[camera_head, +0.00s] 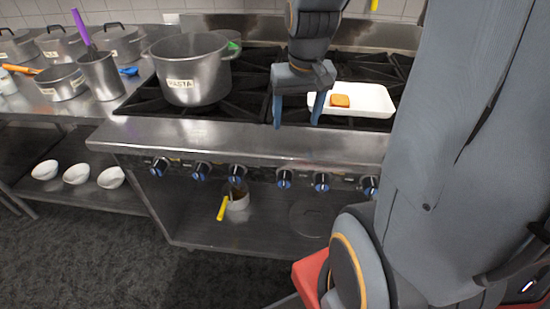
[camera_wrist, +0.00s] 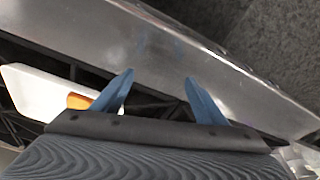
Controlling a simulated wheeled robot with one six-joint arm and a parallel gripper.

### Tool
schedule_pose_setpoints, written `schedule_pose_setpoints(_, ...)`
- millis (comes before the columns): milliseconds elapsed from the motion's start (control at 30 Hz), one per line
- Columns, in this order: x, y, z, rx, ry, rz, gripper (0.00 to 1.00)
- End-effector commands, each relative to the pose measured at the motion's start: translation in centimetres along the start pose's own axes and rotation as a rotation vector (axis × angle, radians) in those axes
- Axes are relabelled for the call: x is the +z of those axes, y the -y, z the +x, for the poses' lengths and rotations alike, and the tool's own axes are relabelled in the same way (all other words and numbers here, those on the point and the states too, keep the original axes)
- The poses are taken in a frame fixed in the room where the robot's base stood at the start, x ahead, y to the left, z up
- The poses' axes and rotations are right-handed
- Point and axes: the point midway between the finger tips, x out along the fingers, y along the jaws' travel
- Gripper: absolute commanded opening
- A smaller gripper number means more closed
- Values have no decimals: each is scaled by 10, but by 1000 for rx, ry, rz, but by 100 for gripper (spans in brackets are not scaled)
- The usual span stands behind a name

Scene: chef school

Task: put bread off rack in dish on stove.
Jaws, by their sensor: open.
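The bread (camera_head: 340,101) is a small orange-brown piece lying in a white rectangular dish (camera_head: 375,98) on the stove (camera_head: 250,132). In the wrist view the bread (camera_wrist: 79,101) shows partly behind my left finger, in the white dish (camera_wrist: 40,98). My gripper (camera_head: 297,118) is open and empty. It hangs over the front of the stove, just left of the dish and apart from the bread. No rack is clearly seen.
A large steel pot (camera_head: 190,75) stands on the stove's left burners. Several pots and a steel utensil holder (camera_head: 101,78) stand on the left counter. Small white bowls (camera_head: 76,174) sit on the lower shelf. The stove's front ledge is clear.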

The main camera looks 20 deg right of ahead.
Motion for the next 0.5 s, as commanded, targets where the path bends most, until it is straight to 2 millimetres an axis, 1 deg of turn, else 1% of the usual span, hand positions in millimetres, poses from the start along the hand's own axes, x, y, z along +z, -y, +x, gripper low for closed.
schedule_pose_setpoints(33,24,25,9,-12,34,-60,66)
schedule_pose_setpoints(100,52,47,17,-23,71,-124,66)
schedule_pose_setpoints(200,84,68,25,-31,110,-192,66)
schedule_pose_setpoints(300,104,80,28,-35,132,-232,66)
schedule_pose_setpoints(333,107,81,29,-36,136,-240,66)
schedule_pose_setpoints(400,112,83,30,-36,142,-248,66)
schedule_pose_setpoints(500,113,83,30,-36,143,-249,66)
